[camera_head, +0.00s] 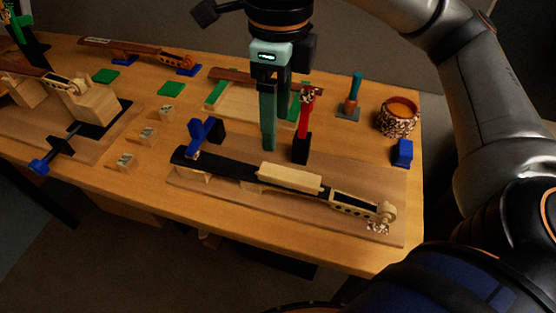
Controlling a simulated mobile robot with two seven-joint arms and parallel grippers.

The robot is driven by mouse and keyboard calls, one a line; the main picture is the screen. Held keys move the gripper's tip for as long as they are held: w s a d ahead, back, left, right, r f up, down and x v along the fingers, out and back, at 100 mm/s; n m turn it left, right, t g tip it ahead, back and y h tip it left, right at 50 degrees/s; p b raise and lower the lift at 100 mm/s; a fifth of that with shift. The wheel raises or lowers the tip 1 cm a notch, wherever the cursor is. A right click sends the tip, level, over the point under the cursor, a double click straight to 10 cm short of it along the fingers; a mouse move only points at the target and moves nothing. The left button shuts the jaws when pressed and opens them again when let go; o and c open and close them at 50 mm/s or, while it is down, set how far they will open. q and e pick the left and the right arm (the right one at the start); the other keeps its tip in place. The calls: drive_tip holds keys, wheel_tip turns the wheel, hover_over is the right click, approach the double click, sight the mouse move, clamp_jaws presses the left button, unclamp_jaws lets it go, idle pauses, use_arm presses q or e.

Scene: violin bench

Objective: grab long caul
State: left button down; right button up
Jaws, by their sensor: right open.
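A long pale wooden bar (290,178), which looks like the long caul, lies on the dark fingerboard (225,163) of a violin neck on the front board. My right gripper (275,137) points down, open, with its two dark green fingers behind and above the bar, apart from it. The rear finger is partly hidden by the front one. I see nothing between the fingers.
A red and black clamp (302,135) stands close to the right of my right gripper. A blue clamp (205,133) is at the fingerboard's left end. A shallow wooden tray (232,104) lies behind the fingers. A speckled cup (397,119) and a blue block (402,153) are at the right.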

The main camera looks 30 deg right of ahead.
hover_over(280, 172)
drive_tip(key=f, duration=0.6)
drive_tip(key=shift+w+d+f+b, duration=0.2)
drive_tip(key=shift+w+d+b, duration=0.05)
drive_tip(key=shift+b, duration=0.15)
drive_tip(key=shift+s+a+f, duration=0.15)
drive_tip(key=shift+f, duration=1.3)
drive_tip(key=shift+s+a+f, duration=0.1)
drive_tip(key=shift+a+f, duration=0.05)
drive_tip(key=shift+f, duration=1.25)
clamp_jaws()
